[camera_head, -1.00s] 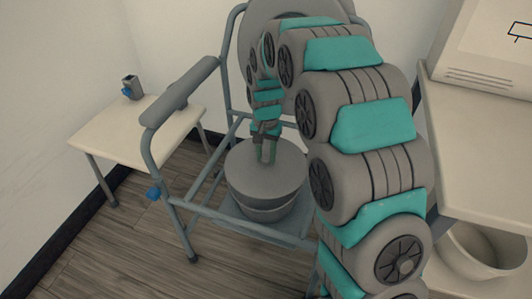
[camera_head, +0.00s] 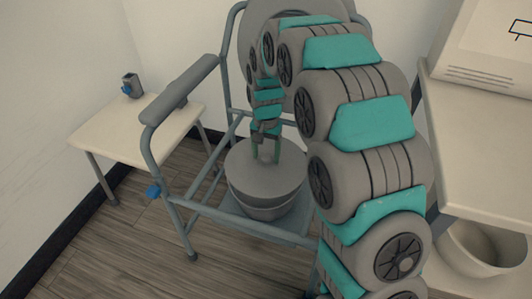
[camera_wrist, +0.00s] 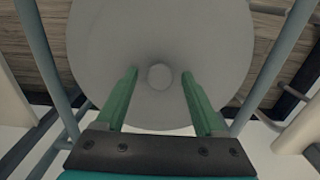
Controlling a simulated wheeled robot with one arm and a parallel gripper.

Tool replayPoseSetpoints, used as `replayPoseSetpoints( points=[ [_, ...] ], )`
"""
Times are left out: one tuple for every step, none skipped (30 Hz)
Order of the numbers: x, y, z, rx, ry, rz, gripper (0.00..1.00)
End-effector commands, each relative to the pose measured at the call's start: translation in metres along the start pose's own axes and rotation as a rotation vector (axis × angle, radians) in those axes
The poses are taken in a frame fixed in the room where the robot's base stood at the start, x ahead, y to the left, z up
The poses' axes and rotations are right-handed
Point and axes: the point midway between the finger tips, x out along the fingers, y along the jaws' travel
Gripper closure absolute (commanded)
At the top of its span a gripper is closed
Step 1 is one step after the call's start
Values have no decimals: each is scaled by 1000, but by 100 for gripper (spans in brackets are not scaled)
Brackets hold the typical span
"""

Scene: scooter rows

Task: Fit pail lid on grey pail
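The grey pail (camera_head: 262,207) stands inside the frame of the commode chair. The round grey pail lid (camera_head: 240,165) lies over the pail's top and looks about level; a small gap between lid and rim cannot be ruled out. In the wrist view the lid (camera_wrist: 160,35) fills the upper middle, with its small round knob (camera_wrist: 160,76) at the centre. My gripper (camera_head: 266,160) is just above the lid. In the wrist view its two green fingers (camera_wrist: 159,75) stand wide apart, one on each side of the knob, not touching it.
The commode chair's frame (camera_head: 200,210) and armrest (camera_head: 180,90) surround the pail. A white side table (camera_head: 130,130) with a small grey device (camera_head: 132,85) stands at left. At right are a white counter (camera_head: 480,150) and a pale bin (camera_head: 480,245).

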Motion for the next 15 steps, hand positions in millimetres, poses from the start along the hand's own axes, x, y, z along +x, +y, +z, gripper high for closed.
replayPoseSetpoints(
  points=[
    [0,0,0,0,0,0,27],
    [0,0,0,0,0,0,27],
    [0,0,0,0,0,0,27],
    [0,0,0,0,0,0,27],
    [0,0,0,0,0,0,27],
    [0,0,0,0,0,0,27],
    [0,0,0,0,0,0,27],
    [0,0,0,0,0,0,27],
    [-1,0,0,0,0,0,27],
    [-3,0,0,0,1,-1,27],
    [-4,0,0,0,1,-1,27],
    [-7,0,-1,0,2,-1,27],
    [-10,0,-1,0,2,-2,27],
    [-13,0,-1,0,2,-2,27],
    [-18,0,-1,0,2,-2,27]
  ],
)
